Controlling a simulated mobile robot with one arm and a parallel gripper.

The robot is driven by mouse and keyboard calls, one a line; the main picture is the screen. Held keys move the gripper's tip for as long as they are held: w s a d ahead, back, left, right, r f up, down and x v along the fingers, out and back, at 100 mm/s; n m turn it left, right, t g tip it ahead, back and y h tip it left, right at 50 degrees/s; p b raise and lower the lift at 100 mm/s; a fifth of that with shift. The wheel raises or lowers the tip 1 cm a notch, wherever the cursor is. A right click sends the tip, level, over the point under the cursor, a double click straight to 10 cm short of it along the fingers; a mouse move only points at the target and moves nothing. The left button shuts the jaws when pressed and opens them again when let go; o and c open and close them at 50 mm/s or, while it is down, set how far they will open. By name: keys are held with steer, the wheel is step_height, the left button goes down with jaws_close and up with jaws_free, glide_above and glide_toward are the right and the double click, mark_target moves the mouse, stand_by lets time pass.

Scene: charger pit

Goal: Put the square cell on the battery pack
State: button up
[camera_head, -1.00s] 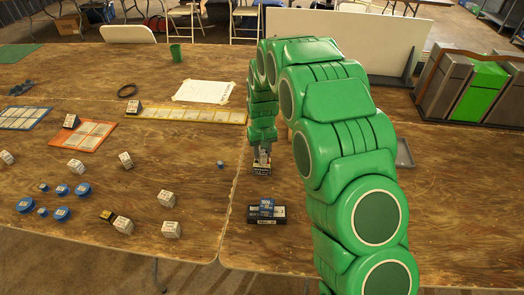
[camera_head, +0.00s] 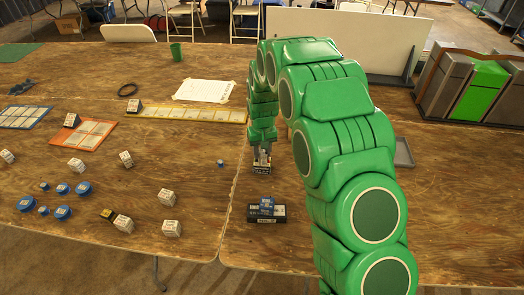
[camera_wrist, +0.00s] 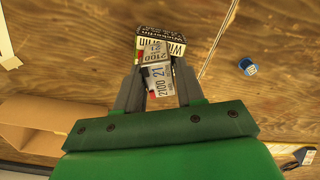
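A silver square cell (camera_wrist: 160,76) marked 2100 is between the two fingers of my gripper (camera_wrist: 161,88) in the wrist view. The fingers look spread, with a narrow gap beside the cell. The cell appears to be on or right against a dark box with white lettering and a yellow edge (camera_wrist: 172,40), seemingly the battery pack. In the head view my gripper (camera_head: 262,154) points down just over this pack (camera_head: 261,169), which is on the table. The fingers partly hide the cell there, and its exact contact with the pack cannot be told.
A black block with a blue piece on top (camera_head: 267,207) is nearer the front edge. A small blue cylinder (camera_head: 220,163) is to the left. White cubes and blue discs (camera_head: 62,213) lie further left. Bins (camera_head: 470,88) stand at the back right.

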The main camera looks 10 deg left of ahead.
mark_target(262, 151)
step_height(262, 151, up, 11)
steer(key=s+d+r+m, duration=0.1)
steer(key=s+d+r, duration=0.7)
steer(key=s+d+r+m, duration=0.1)
steer(key=s+d, duration=0.4)
steer(key=s, duration=0.7)
steer(key=s+d+r+m+g, duration=0.1)
steer(key=s+d+r, duration=0.2)
steer(key=s, duration=0.9)
steer(key=s+d+r+m, duration=0.1)
steer(key=s+d+r, duration=0.1)
steer(key=s+d, duration=0.6)
steer(key=s, duration=0.5)
steer(key=shift+m+g, duration=0.3)
steer(key=shift+g, duration=0.1)
